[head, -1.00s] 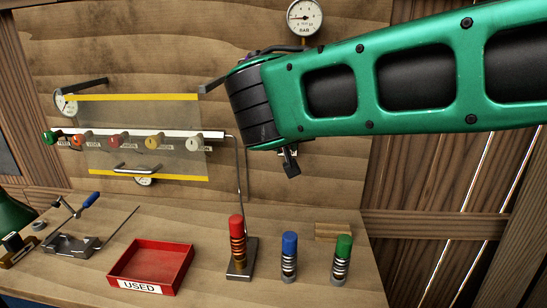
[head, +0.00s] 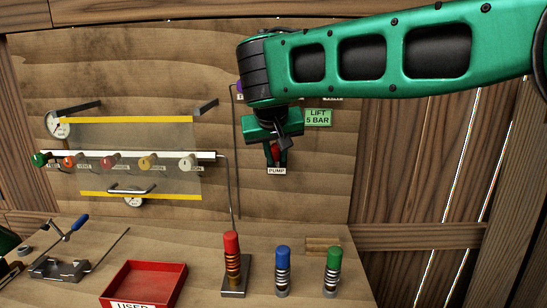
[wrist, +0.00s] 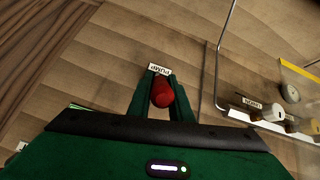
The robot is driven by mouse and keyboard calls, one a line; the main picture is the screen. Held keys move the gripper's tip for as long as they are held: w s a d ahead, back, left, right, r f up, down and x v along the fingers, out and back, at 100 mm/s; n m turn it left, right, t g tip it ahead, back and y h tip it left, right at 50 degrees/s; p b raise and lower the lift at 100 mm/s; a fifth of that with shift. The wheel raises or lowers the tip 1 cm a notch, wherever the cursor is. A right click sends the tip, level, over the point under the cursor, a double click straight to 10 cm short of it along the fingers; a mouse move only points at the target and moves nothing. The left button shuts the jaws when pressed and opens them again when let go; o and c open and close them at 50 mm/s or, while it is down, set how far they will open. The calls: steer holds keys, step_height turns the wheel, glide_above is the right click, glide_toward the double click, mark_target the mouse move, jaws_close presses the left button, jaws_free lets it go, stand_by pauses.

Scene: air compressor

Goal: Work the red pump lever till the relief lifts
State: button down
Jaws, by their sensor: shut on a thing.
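The red pump lever (wrist: 162,93) shows in the wrist view between the two fingers of my gripper (wrist: 162,88), which is shut on it. The PUMP label (wrist: 159,70) is on the board just beyond the fingertips. In the head view my gripper (head: 276,152) is in front of the board, with a bit of the red lever (head: 275,152) between its fingers and the PUMP label (head: 276,171) just below. A green LIFT 5 BAR sign (head: 318,117) is to the right of my gripper. My arm hides the board above the lever, and no relief valve can be made out.
A clear panel with yellow edges (head: 140,119) covers part of the board on the left, near a row of coloured knobs (head: 147,161). Red, blue (head: 283,265) and green-topped springs and a red tray (head: 145,283) stand on the bench below.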

steer(key=shift+w+r, duration=0.15)
steer(key=c, duration=1.6)
jaws_free()
steer(key=v, duration=1)
steer(key=shift+s+r, duration=0.15)
steer(key=shift+s, duration=0.05)
